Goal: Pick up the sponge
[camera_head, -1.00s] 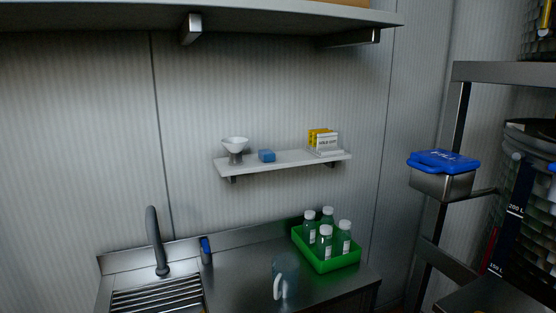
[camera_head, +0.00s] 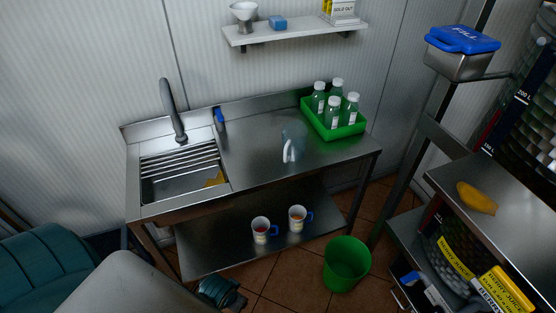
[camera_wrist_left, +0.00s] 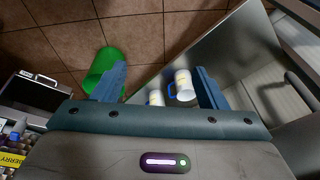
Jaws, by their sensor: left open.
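A yellow piece, possibly the sponge (camera_head: 215,179), lies in the sink basin (camera_head: 165,190) at its right side, partly hidden by the rim. A small blue block (camera_head: 278,22) sits on the white wall shelf; I cannot tell whether it is a sponge. My left gripper (camera_wrist_left: 160,88) is open and empty in the left wrist view, pointing down past the counter toward the lower shelf and floor. In the head view my left arm comes in at bottom left, in front of and below the sink, apart from it. My right gripper is in neither view.
A tap (camera_head: 172,110) stands behind the sink. A clear jug (camera_head: 291,145) and a green crate (camera_head: 350,130) of bottles are on the counter. Two mugs (camera_head: 261,230) stand on the lower shelf. A green bin (camera_head: 346,265) is on the floor. Racks stand right.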

